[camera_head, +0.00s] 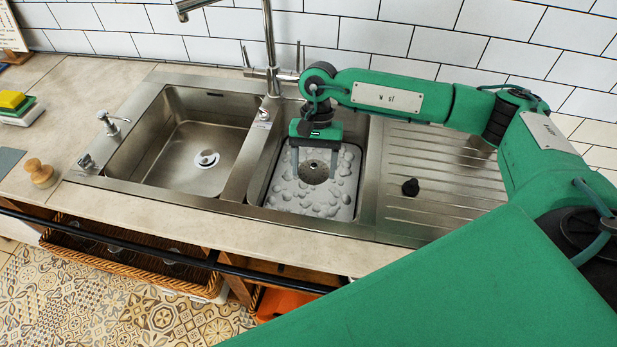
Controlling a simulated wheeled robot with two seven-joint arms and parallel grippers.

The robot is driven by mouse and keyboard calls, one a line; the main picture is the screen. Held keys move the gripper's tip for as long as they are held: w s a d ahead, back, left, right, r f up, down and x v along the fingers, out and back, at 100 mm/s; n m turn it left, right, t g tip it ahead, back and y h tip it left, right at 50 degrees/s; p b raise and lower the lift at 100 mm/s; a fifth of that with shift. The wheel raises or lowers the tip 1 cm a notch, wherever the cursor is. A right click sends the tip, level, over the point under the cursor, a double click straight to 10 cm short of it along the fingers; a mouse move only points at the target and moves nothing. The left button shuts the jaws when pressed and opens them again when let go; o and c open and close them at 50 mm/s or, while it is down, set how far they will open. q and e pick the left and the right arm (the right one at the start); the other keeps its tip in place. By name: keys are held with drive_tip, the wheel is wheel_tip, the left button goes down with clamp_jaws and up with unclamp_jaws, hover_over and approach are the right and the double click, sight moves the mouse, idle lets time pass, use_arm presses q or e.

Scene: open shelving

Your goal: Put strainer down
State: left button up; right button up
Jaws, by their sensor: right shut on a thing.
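The strainer (313,172) shows as a small round grey piece with a dark perforated middle, low in the right basin (277,200). My right gripper (314,172) reaches down into this basin from above, its two fingers on either side of the strainer and shut on it. The strainer sits over the place of the basin's drain. I cannot tell whether it touches the basin floor. My left gripper is not in view.
The right basin's floor is covered with grey, bubble-like patches. The left basin (175,158) is empty except for its drain. The tap (271,45) rises behind. A black stopper (410,187) lies on the ridged drainboard (440,205). Sponges (14,103) are far left.

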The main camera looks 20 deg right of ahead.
drive_tip(key=w+d+f+m+t+y+p, duration=0.15)
drive_tip(key=w+d+m+t, duration=0.45)
drive_tip(key=w+m, duration=0.75)
drive_tip(key=shift+m+g+y, duration=0.25)
drive_tip(key=shift+m+g, duration=0.2)
drive_tip(key=shift+g, duration=0.05)
drive_tip(key=f+p, duration=0.1)
drive_tip(key=f, duration=0.4)
drive_tip(key=d+f, duration=0.1)
drive_tip(key=f, duration=0.4)
drive_tip(key=f+p, duration=0.1)
drive_tip(key=f, duration=0.4)
drive_tip(key=shift+s+d+p, duration=0.15)
drive_tip(key=shift+s+p, duration=0.05)
drive_tip(key=shift+p, duration=0.1)
drive_tip(key=shift+f, duration=2.3)
drive_tip(key=shift+f+b, duration=0.55)
drive_tip(key=shift+b, duration=0.05)
drive_tip(key=o, duration=0.9)
drive_tip(key=shift+s, duration=0.1)
drive_tip(key=shift+o, duration=0.2)
drive_tip(key=shift+f, duration=0.1)
